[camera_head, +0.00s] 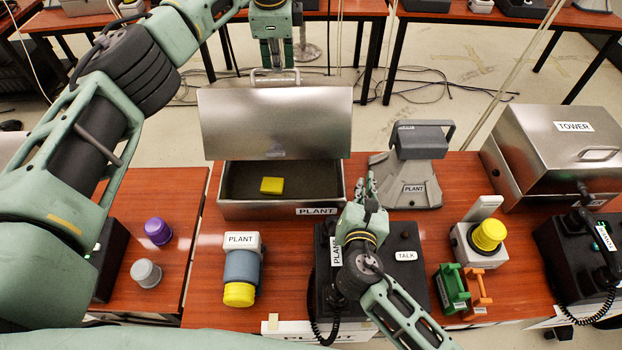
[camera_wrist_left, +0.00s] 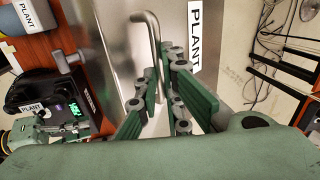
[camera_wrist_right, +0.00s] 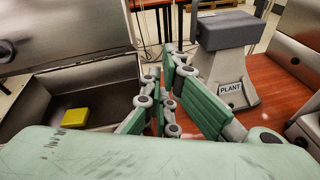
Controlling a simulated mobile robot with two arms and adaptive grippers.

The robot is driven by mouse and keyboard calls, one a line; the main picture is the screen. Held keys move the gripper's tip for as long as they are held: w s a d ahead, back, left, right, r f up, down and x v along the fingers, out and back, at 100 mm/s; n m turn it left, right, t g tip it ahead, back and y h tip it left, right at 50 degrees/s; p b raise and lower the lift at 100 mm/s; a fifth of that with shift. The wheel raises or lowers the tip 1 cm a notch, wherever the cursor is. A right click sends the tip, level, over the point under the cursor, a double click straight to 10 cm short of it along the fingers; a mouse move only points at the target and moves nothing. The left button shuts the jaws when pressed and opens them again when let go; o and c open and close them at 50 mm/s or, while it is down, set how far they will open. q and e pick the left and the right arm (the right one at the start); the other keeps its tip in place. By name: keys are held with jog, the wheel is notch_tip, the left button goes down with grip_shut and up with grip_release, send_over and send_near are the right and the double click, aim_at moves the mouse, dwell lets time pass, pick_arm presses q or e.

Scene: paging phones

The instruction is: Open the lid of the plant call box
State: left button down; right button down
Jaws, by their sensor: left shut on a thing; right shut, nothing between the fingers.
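The plant call box (camera_head: 262,210) is a steel box with a PLANT label on its front, at the middle of the table. Its lid (camera_head: 275,125) stands raised, roughly upright, and the dark inside shows a yellow block (camera_head: 271,185). My left gripper (camera_head: 275,76) is behind the lid's top edge, shut on the lid handle (camera_wrist_left: 152,45); the left wrist view shows the handle bar at its fingers. My right gripper (camera_head: 366,186) is shut and empty, just right of the box's front corner; the box and yellow block (camera_wrist_right: 74,117) also show in the right wrist view.
A grey PLANT stand (camera_head: 408,185) is right of the box. A black phone base (camera_head: 405,275) sits under my right arm. A grey-and-yellow PLANT cylinder (camera_head: 241,270) stands in front. A closed TOWER box (camera_head: 550,150) is at right. Bare table shows left of the cylinder.

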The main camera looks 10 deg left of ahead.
pick_arm(q)
jog(key=shift+f, duration=0.3)
pick_arm(e)
jog(key=s+a+n+y, duration=0.35)
jog(key=s+a, duration=0.35)
jog(key=a, duration=0.4)
jog(key=w+a+f+n, duration=0.1)
jog(key=w+f, duration=0.1)
jog(key=w, duration=0.6)
jog(key=shift+w+a+g+h, duration=0.3)
jog(key=shift+w+a+h, duration=0.05)
jog(key=shift+a+h, duration=0.1)
pick_arm(q)
jog(key=c, duration=2.1)
grip_release()
jog(key=shift+o, duration=0.9)
jog(key=shift+w+f, duration=0.1)
jog(key=shift+w, duration=0.2)
pick_arm(e)
jog(key=shift+w+r, duration=0.5)
jog(key=shift+r, duration=0.15)
pick_arm(q)
jog(key=shift+s, duration=0.1)
